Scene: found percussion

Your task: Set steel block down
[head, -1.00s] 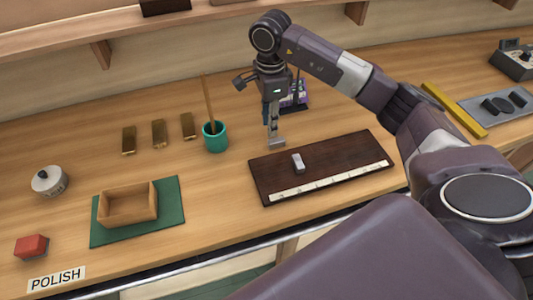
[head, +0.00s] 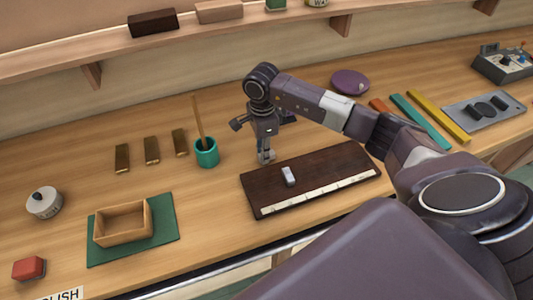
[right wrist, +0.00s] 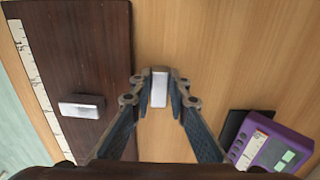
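My right gripper (head: 266,156) is shut on a small silver steel block (right wrist: 159,88), with a fingertip against each side in the right wrist view. The gripper hangs low beside the far edge of a dark wooden board (head: 320,170) with a pale marked strip along its near edge. Bare table shows under the block; I cannot tell whether the block touches it. A second small silver block (head: 289,176) lies on the board, apart from the gripper, and also shows in the right wrist view (right wrist: 82,106). My left gripper is not in view.
A teal cup (head: 206,153) with a stick stands left of the gripper, near several brass bars (head: 151,151). A purple device (right wrist: 275,145) lies close by in the right wrist view. A wooden box (head: 122,224) stands on a green mat (head: 165,215) further left.

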